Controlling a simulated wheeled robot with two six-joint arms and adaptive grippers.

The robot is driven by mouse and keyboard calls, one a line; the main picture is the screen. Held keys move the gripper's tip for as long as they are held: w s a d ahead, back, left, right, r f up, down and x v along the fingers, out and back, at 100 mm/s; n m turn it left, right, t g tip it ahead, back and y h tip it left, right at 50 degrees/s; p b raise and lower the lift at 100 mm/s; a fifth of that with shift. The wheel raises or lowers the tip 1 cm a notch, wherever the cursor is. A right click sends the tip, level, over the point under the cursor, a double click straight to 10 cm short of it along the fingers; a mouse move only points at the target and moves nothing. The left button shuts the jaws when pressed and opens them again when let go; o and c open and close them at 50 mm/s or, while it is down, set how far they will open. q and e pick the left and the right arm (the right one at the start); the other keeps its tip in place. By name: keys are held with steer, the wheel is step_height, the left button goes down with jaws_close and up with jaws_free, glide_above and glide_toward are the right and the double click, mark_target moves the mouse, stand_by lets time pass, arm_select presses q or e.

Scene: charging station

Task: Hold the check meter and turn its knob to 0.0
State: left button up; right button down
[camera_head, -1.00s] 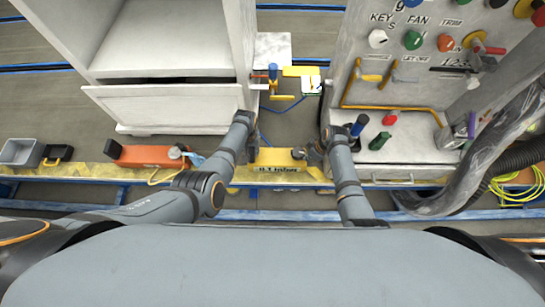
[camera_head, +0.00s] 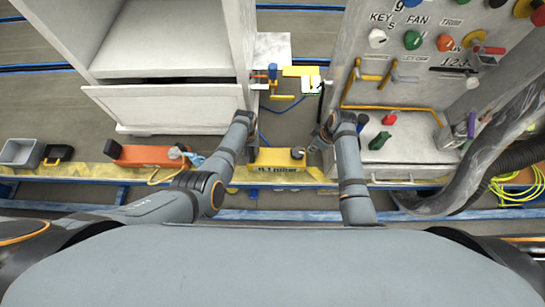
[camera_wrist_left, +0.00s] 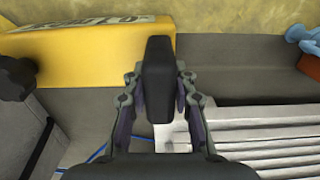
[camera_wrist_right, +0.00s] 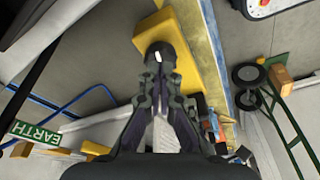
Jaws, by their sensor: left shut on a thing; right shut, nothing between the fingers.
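My left gripper (camera_head: 248,150) is shut on a black handle (camera_wrist_left: 157,80) at the meter's left end. The meter's yellow body (camera_wrist_left: 90,50) shows beside it in the left wrist view. The dark round knob (camera_head: 298,152) is at the right end; in the right wrist view the knob (camera_wrist_right: 160,53) has a white mark. My right gripper (camera_wrist_right: 160,85) is shut and empty, just short of the knob.
An orange case (camera_head: 145,155) and a grey bin (camera_head: 20,152) stand to the left. A white cabinet (camera_head: 165,105) is behind on the left. A control panel (camera_head: 430,70) with knobs and a shelf with a green block (camera_head: 380,140) stand on the right.

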steer(key=d+x, duration=0.1)
steer(key=x, duration=0.5)
steer(key=shift+s+d+f, duration=0.15)
steer(key=shift+d+f, duration=0.05)
steer(key=shift+f, duration=0.25)
arm_select(q)
steer(key=shift+d, duration=0.1)
arm_select(e)
steer(key=shift+w+a, duration=0.25)
steer(key=shift+a, duration=0.25)
stand_by(0.3)
arm_select(q)
steer(key=shift+d, duration=0.1)
arm_select(e)
steer(key=shift+s+a, duration=0.3)
steer(key=shift+s, duration=0.1)
arm_select(q)
steer(key=shift+s, duration=0.1)
arm_select(e)
steer(key=shift+s+d, duration=0.25)
steer(key=shift+d, duration=0.1)
arm_select(q)
steer(key=o, duration=1.1)
steer(key=shift+a, duration=0.2)
arm_select(e)
steer(key=a+v, duration=0.1)
steer(key=v, duration=0.4)
steer(key=shift+w+d+r, duration=0.15)
steer(key=shift+w+r, duration=0.15)
steer(key=shift+r, duration=0.3)
